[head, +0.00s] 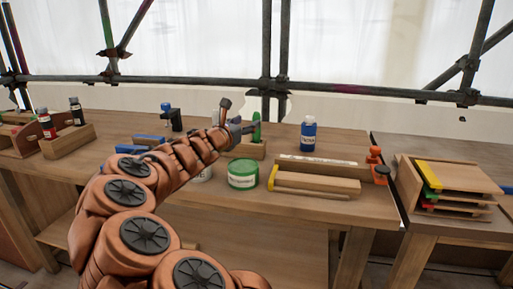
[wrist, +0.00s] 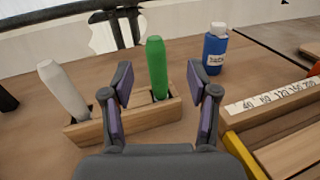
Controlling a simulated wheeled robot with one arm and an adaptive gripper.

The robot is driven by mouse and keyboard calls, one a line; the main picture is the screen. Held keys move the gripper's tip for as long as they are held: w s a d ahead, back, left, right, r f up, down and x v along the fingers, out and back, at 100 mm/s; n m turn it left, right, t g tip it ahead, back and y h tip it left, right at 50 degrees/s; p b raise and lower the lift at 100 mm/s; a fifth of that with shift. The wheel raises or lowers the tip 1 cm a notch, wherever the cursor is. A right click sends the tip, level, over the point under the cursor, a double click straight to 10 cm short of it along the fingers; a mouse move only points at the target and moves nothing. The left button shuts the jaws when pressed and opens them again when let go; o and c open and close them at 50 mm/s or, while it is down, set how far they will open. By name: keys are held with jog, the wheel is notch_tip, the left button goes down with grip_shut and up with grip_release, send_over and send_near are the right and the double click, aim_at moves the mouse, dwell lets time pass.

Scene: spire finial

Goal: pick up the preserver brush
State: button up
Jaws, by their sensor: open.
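A green handle (wrist: 157,66), which looks like the preserver brush, stands upright in a slot of a wooden holder (wrist: 125,121). Its lower end is hidden in the slot, and no label on it is readable. It also shows in the head view (head: 257,129), partly behind my gripper (head: 238,128). In the wrist view my gripper (wrist: 160,78) is open, with one finger on each side of the green handle in the picture. Gaps show on both sides, and the handle appears to be beyond the fingertips. A pale grey handle (wrist: 63,90) leans left in the same holder.
A blue bottle (head: 308,134) stands behind and right of the holder. A green tin (head: 243,174) and a wooden block with a marked strip (head: 318,179) are in front. Orange-topped tool (head: 375,158) and a rack (head: 448,185) lie further right.

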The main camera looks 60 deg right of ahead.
aim_at(255, 119)
jog(key=shift+w+d+f+n, duration=0.4)
jog(key=shift+d+f, duration=0.1)
jog(key=shift+w+d+b, duration=0.15)
jog(key=shift+d+b, duration=0.35)
jog(key=shift+d, duration=2.45)
jog(key=shift+w+d+r, duration=0.1)
jog(key=shift+w+d, duration=0.05)
jog(key=shift+d, duration=0.5)
grip_shut()
